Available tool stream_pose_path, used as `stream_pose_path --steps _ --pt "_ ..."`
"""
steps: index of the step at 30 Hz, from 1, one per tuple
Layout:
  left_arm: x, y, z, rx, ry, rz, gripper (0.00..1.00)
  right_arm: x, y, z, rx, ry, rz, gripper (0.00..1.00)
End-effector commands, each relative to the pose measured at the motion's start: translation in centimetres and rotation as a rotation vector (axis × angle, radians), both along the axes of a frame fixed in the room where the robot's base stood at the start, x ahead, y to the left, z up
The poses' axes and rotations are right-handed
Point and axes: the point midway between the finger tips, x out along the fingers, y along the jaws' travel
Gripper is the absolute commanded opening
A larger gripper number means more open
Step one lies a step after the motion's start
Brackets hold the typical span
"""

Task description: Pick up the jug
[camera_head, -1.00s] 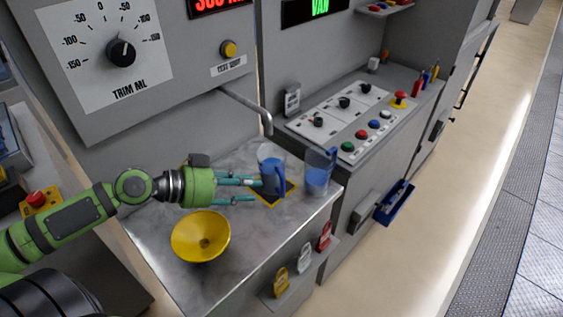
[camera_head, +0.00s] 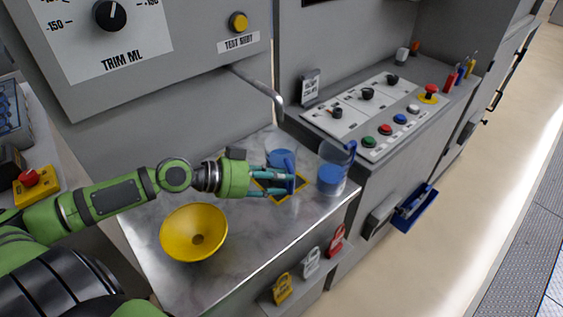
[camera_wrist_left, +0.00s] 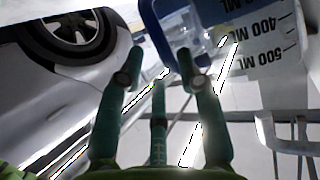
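A clear jug with blue liquid (camera_head: 281,157) and a blue handle stands on the yellow-edged pad under the spout. My left gripper (camera_head: 298,183) reaches to it from the left, its teal fingers overlapping the handle side. The left wrist view shows the spread fingers of the left gripper (camera_wrist_left: 162,72), with the blue handle (camera_wrist_left: 178,22) just beyond their tips and the jug's graduated wall (camera_wrist_left: 272,42) at the right. I see no closed grip. A second similar jug (camera_head: 331,176) stands to the right, apart from the fingers. My right gripper is out of view.
A curved spout (camera_head: 272,94) hangs above the pad. A control panel (camera_head: 370,112) is at the right. Padlocks hang along the counter's front.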

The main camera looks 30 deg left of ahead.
Motion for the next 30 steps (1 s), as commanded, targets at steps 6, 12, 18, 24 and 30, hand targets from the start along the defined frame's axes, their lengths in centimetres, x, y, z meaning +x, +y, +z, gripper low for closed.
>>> stream_pose_path --steps 6,12,18,24,30 --pt "1.8 -1.3 -0.6 -0.003 -0.006 0.001 0.36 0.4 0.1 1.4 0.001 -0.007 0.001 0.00" --pt "2.7 -2.3 -1.5 0.000 -0.001 0.001 0.36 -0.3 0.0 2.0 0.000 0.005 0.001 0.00" --pt "2.8 -2.4 -1.8 0.001 0.000 0.000 0.36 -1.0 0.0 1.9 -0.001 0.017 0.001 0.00" --pt "2.8 -2.4 -1.8 0.001 0.000 0.000 0.00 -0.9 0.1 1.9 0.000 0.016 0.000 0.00" --pt "2.9 -2.4 -1.6 0.001 -0.007 0.000 0.00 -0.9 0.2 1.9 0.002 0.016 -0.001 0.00"
